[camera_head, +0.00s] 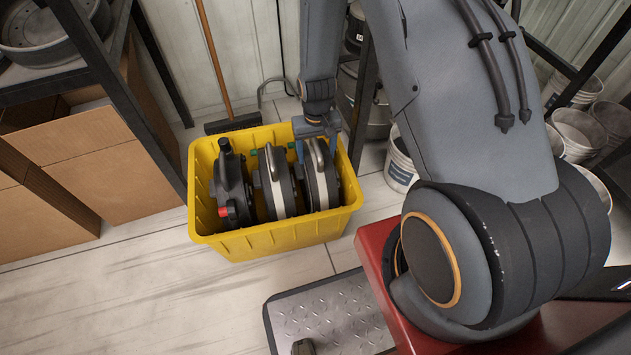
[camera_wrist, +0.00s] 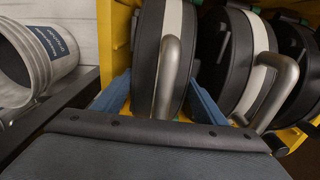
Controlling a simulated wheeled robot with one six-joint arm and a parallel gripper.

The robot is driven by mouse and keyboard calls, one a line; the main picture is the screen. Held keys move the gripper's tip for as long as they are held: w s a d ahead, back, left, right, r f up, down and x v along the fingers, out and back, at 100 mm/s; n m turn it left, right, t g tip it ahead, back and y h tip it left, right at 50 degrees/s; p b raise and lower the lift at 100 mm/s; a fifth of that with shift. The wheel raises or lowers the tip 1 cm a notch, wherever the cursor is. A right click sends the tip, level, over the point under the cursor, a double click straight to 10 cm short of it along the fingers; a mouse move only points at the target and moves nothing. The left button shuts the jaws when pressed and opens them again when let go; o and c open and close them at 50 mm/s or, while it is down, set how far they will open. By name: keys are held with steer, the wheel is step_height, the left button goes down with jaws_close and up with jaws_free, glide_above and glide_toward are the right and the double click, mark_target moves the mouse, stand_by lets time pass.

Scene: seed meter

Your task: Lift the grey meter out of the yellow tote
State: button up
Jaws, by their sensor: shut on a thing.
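The yellow tote (camera_head: 275,243) stands on the floor with three meters side by side in it. The right meter (camera_head: 326,186) is dark with a light grey band and a grey loop handle. The middle meter (camera_head: 273,182) looks much the same. The left meter (camera_head: 231,190) is dark with a red knob. My gripper (camera_head: 300,148) reaches down over the right meter. In the wrist view, the blue fingers of my gripper (camera_wrist: 158,92) lie on both sides of this meter (camera_wrist: 149,45), shut on it. Its lower part is hidden in the tote.
A white bucket (camera_head: 401,160) stands right of the tote. A shelf post (camera_head: 122,92) and cardboard boxes (camera_head: 92,160) are on the left. A broom (camera_head: 216,70) leans behind the tote. The floor in front is clear on the left.

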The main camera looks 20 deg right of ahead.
steer(key=shift+w, duration=0.1)
steer(key=shift+c, duration=1.1)
steer(key=shift+r, duration=0.1)
step_height(320, 180, up, 33)
steer(key=p, duration=1.6)
